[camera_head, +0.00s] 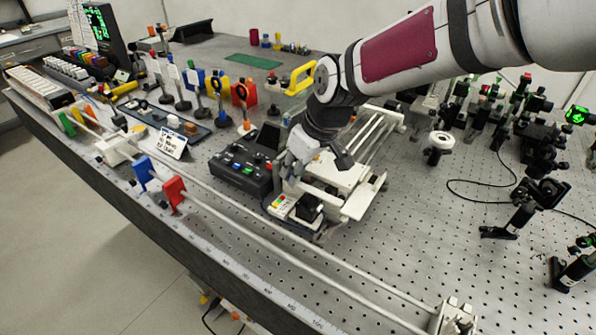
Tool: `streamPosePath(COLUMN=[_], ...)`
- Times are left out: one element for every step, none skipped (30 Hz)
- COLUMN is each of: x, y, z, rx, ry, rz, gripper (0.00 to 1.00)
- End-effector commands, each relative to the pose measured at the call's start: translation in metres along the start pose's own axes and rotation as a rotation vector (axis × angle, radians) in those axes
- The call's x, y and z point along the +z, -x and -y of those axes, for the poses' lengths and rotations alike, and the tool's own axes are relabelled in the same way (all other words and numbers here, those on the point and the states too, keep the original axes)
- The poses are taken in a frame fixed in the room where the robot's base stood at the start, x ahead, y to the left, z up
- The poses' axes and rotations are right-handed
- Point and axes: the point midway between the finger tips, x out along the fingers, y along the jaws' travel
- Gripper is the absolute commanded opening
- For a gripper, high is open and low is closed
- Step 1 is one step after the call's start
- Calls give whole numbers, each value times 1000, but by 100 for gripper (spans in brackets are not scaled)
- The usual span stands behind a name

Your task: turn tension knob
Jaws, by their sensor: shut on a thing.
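My gripper (318,161) reaches down over a cream stage with parallel rails (348,196), at the middle of the bench. Its fingers are at the stage's left end, shut on a small part there, most likely the tension knob. The knob itself is hidden behind the fingers and wrist, so its angle cannot be told. A small cream unit with coloured buttons (280,203) and a black block (309,206) sit just below the fingers, toward the front.
A dark control box (240,167) stands close to the left of my gripper. A yellow handle (300,78) and lens holders stand behind. Red (174,193) and blue (143,171) blocks sit on the front rail. Black optical mounts (515,205) stand at right; the perforated bench top (420,250) at front right is clear.

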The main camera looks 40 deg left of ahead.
Motion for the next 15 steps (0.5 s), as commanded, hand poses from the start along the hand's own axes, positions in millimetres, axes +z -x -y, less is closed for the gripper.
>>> streamPosePath(x=[-1, -1, -1, -1, -1, -1, -1, -1, -1, -1, -1, -1, -1, -1, -1], y=[0, 0, 0, 0, 0, 0, 0, 0, 0, 0, 0, 0, 0, 0, 0], z=[-1, -1, -1, -1, -1, -1, -1, 0, 0, 0, 0, 0, 0, 0, 0], rx=[-1, -2, -3, -3, -4, -4, -4, -4, -4, -4, -4, -4, -4, -4, -4], ry=[4, 7, 9, 10, 11, 12, 12, 12, 12, 12, 12, 12, 11, 11, 11], rz=[-2, -2, -2, -2, -2, -2, -2, -2, -2, -2, -2, -2, -2, -2, -2], gripper=[0, 0, 0, 0, 0, 0, 0, 0, 0, 0, 0, 0, 0, 0, 24])
